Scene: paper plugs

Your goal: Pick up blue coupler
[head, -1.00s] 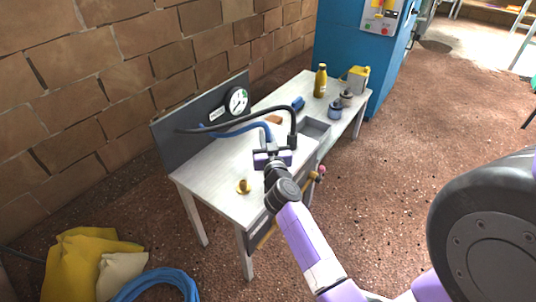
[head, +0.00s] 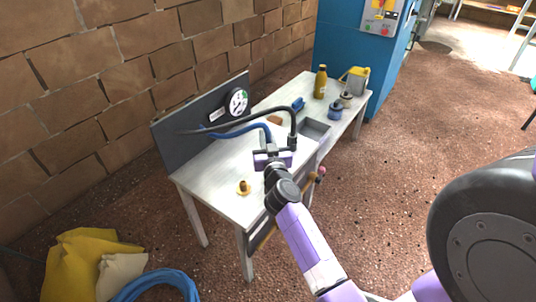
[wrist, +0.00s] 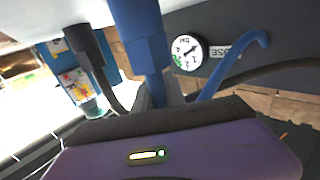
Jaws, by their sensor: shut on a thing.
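The blue coupler (wrist: 143,45) is a thick blue cylinder. In the wrist view it runs down to my gripper (wrist: 158,100), which is shut on it; the fingertips' contact is partly hidden. In the head view my gripper (head: 272,152) is above the white workbench (head: 215,182), at the end of the blue hose (head: 245,130). The hose arches from the grey backboard (head: 180,145) to the coupler. I cannot tell whether the coupler touches the bench.
A black hose (head: 262,112) ends in a dark coupler (wrist: 84,42) close beside my gripper. A round gauge (head: 237,102) is on the backboard. A brass fitting (head: 243,187) stands at the front left of the bench. A bottle (head: 320,82) and cans stand at the back.

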